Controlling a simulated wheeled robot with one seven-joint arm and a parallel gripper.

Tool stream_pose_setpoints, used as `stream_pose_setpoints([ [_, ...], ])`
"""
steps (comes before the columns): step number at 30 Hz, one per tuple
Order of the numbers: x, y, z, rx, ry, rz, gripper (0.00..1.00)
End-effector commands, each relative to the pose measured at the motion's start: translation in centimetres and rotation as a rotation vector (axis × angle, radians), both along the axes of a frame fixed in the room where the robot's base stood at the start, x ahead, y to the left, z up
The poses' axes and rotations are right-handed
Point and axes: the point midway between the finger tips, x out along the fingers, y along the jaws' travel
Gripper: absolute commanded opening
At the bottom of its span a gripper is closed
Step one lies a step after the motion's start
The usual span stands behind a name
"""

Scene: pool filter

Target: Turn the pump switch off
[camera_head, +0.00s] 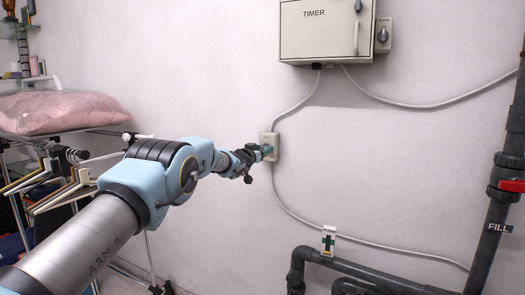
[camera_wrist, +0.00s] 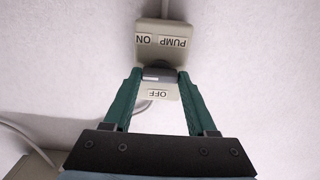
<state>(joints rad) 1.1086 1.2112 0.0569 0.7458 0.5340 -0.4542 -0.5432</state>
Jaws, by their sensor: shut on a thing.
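The pump switch is a small beige box (camera_head: 275,142) on the wall, below the timer cabinet. In the wrist view the switch box (camera_wrist: 165,34) shows the labels PUMP and ON, upside down, at the top of the picture, and an OFF label (camera_wrist: 158,94) lower down. A dark grey lever (camera_wrist: 157,73) lies between these labels. My gripper (camera_wrist: 157,78) is shut on the lever, with one green finger at each side. In the head view my gripper (camera_head: 266,151) is at the box's face and hides part of it. I cannot tell which position the lever is in.
A timer cabinet (camera_head: 327,32) with a rotary knob box (camera_head: 383,36) hangs above the switch. Grey cables run along the wall. Dark pipes with a red valve handle (camera_head: 512,186) stand at the right. A rack with a pink bag (camera_head: 62,110) stands at the left.

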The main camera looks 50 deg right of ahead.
Motion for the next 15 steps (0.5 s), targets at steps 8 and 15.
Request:
stream_pose_setpoints([
  [8,0.0,0.0,0.01,0.0,0.0,0.0,0.11],
  [15,0.01,0.0,0.02,-0.002,0.006,0.0,0.02],
])
